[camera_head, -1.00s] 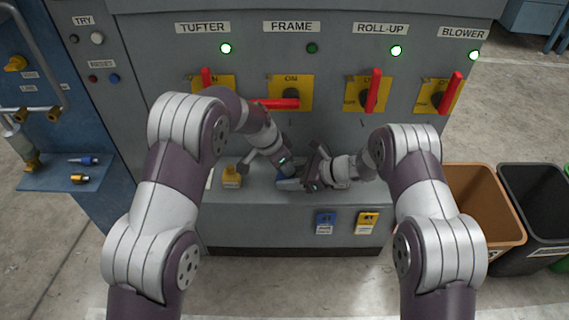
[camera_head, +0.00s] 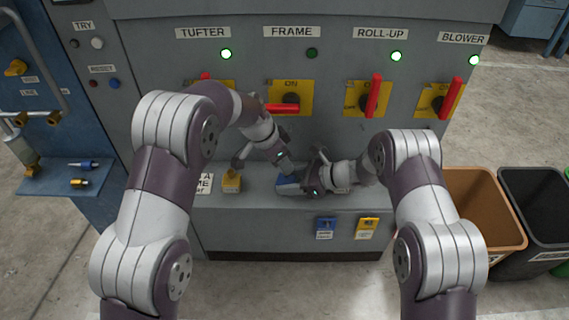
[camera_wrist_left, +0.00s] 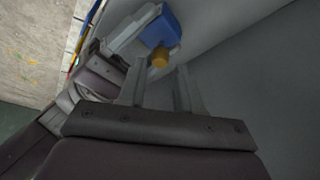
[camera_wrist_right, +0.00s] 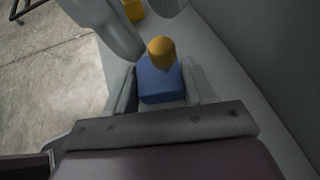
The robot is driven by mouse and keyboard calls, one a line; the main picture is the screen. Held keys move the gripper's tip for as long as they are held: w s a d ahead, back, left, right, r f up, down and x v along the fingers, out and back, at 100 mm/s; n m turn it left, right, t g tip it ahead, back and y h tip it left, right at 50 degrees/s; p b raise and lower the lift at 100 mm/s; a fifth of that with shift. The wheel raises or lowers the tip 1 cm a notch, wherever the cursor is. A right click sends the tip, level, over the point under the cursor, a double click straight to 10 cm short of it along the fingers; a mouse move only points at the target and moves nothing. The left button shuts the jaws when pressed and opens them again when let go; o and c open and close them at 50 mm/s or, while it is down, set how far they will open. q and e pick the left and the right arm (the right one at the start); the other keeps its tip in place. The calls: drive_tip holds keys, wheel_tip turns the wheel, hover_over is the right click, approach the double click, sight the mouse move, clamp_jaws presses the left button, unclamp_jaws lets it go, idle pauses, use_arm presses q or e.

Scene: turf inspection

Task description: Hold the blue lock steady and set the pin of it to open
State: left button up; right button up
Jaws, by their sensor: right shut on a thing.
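The blue lock (camera_head: 287,184) is on the grey ledge below the FRAME switch, partly hidden by my grippers. Its blue body (camera_wrist_right: 158,84) sits between the fingers of my right gripper (camera_wrist_right: 163,88), which is shut on it. The orange-yellow pin (camera_wrist_right: 161,52) stands out of the body and also shows in the left wrist view (camera_wrist_left: 159,58). My left gripper (camera_wrist_left: 160,72) is open, its two fingers pointing at the pin, which shows just beyond the gap between the fingertips. I cannot tell whether the fingers touch it.
A yellow lock (camera_head: 231,182) stands on the ledge (camera_head: 262,205) to the left, beside a white card (camera_head: 204,184). A blue lock (camera_head: 325,224) and a yellow lock (camera_head: 367,226) hang on the ledge's front. The FRAME switch's red handle (camera_head: 282,107) is horizontal, close above my left arm.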

drive_tip(key=shift+r, duration=0.1)
use_arm(q)
drive_tip(key=v, duration=1)
use_arm(e)
drive_tip(key=o, duration=0.9)
